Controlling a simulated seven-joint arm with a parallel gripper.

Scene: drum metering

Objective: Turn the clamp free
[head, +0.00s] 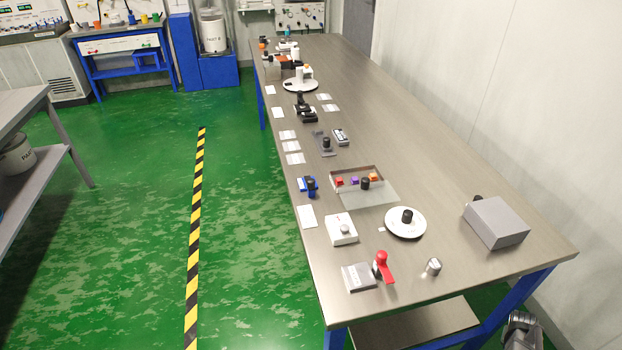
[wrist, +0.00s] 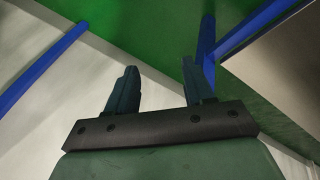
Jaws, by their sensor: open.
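I cannot tell for certain which fixture on the bench is the clamp. A small blue fixture with a dark knob (head: 310,184) sits at the bench's left edge in the head view. A red lever handle (head: 382,264) stands beside a grey block (head: 358,278) near the bench's front end. My gripper (wrist: 160,68) shows in the wrist view with its two dark fingers apart and nothing between them. The wrist view shows no clamp.
The long bench (head: 460,220) holds a white box with a knob (head: 341,229), a white disc (head: 399,231), a grey box (head: 497,222), a small metal cylinder (head: 433,266) and a shallow tray (head: 379,192). The bench's right side is mostly clear. Blue legs (wrist: 245,30) show in the wrist view.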

